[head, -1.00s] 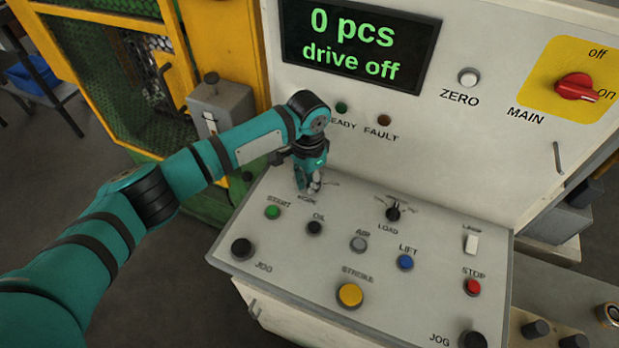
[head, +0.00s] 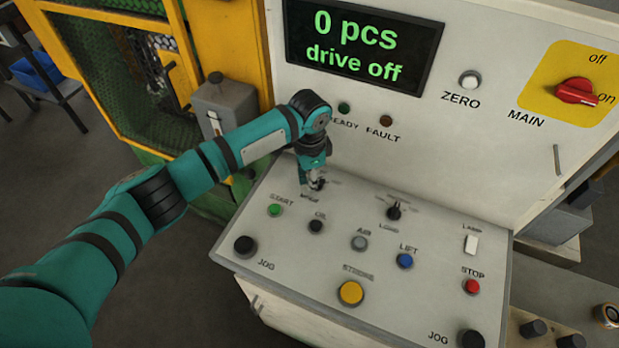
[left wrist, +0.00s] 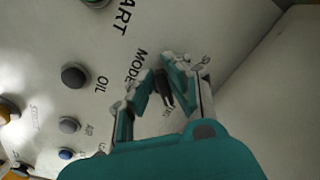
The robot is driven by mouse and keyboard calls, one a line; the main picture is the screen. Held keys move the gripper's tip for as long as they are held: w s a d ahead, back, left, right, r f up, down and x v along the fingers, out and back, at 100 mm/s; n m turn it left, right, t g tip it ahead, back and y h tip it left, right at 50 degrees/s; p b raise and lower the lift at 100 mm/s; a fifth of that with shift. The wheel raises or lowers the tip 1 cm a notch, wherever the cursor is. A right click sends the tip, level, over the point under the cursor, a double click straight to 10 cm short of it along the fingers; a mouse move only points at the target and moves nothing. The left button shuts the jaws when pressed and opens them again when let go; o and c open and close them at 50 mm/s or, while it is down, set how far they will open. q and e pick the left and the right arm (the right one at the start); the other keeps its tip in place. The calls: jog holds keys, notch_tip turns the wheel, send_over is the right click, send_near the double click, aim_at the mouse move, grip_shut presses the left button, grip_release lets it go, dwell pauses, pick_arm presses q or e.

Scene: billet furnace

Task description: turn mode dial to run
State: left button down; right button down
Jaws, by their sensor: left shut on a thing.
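The mode dial is a small dark knob (left wrist: 164,92) beside the MODE lettering on the sloped panel, seen between my fingers in the left wrist view. My left gripper (head: 315,184) points down at the panel's upper left and is shut on the dial; it also shows in the left wrist view (left wrist: 160,78). In the head view the gripper mostly hides the dial. The dial's scale words are too small and covered to read, so I cannot tell its setting. My right gripper is not in view.
The sloped panel (head: 290,252) holds a green START button (head: 275,210), a dark OIL button (head: 316,226), a LOAD dial (head: 394,211) and a red STOP button (head: 472,286). The display (head: 362,45) reads "0 pcs drive off". The red MAIN switch (head: 576,92) is at the right.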

pick_arm(q)
jog(key=shift+w+r, duration=0.1)
jog(key=c, duration=1.3)
grip_release()
jog(key=shift+c, duration=0.2)
notch_tip(320, 180, up, 12)
